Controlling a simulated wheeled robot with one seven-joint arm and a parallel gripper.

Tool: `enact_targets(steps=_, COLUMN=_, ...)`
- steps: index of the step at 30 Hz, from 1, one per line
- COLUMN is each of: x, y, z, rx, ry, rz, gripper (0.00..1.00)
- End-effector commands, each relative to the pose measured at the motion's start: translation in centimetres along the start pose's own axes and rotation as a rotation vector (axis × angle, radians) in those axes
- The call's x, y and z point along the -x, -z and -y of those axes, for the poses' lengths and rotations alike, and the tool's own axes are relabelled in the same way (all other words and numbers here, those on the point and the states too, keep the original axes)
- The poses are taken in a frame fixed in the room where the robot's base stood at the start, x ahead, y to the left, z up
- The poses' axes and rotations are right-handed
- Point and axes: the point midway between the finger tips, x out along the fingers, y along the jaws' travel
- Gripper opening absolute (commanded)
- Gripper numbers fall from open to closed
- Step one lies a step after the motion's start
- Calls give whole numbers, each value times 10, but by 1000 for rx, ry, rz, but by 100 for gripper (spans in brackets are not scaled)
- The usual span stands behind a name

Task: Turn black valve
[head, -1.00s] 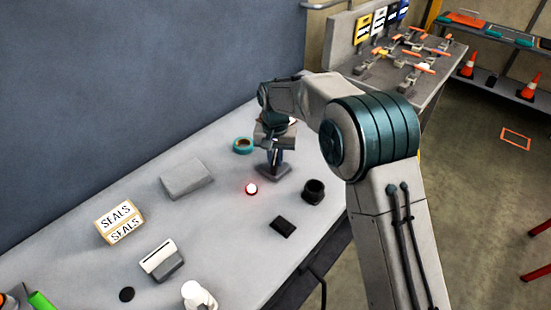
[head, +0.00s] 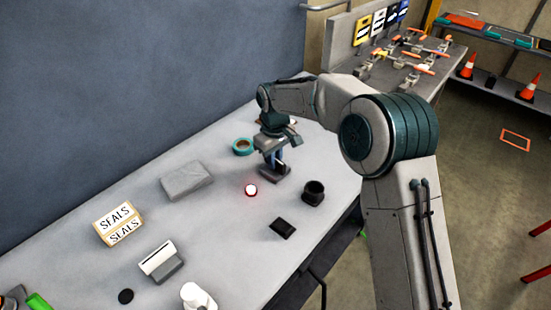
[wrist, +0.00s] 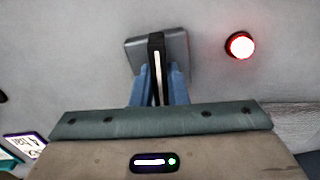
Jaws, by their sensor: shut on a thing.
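The black valve (wrist: 156,45) is a dark handle with a pale stripe on a grey block-like base (wrist: 181,46) on the bench. In the wrist view my gripper (wrist: 158,80) has its two blue fingers on either side of the handle, shut on it. In the head view my gripper (head: 275,162) points down at the valve's base (head: 272,177), and the fingers and wrist hide most of the handle. A red glowing lamp (wrist: 240,45) sits on the bench beside the valve; it also shows in the head view (head: 251,190).
A black cup (head: 313,193) stands right of the valve, with a black pad (head: 282,228) in front. A teal tape roll (head: 243,147) and grey box (head: 187,181) lie to the left. A SEALS box (head: 118,224) is farther left. The wall rises behind the bench.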

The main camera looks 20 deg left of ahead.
Motion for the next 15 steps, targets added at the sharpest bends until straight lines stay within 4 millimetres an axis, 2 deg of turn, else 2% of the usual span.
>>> enact_targets(steps=6, x=2, y=2, z=0, rx=91, ry=-1, rz=-6, gripper=0)
enact_targets(steps=15, x=2, y=2, z=0, rx=136, ry=-2, rz=-7, gripper=0)
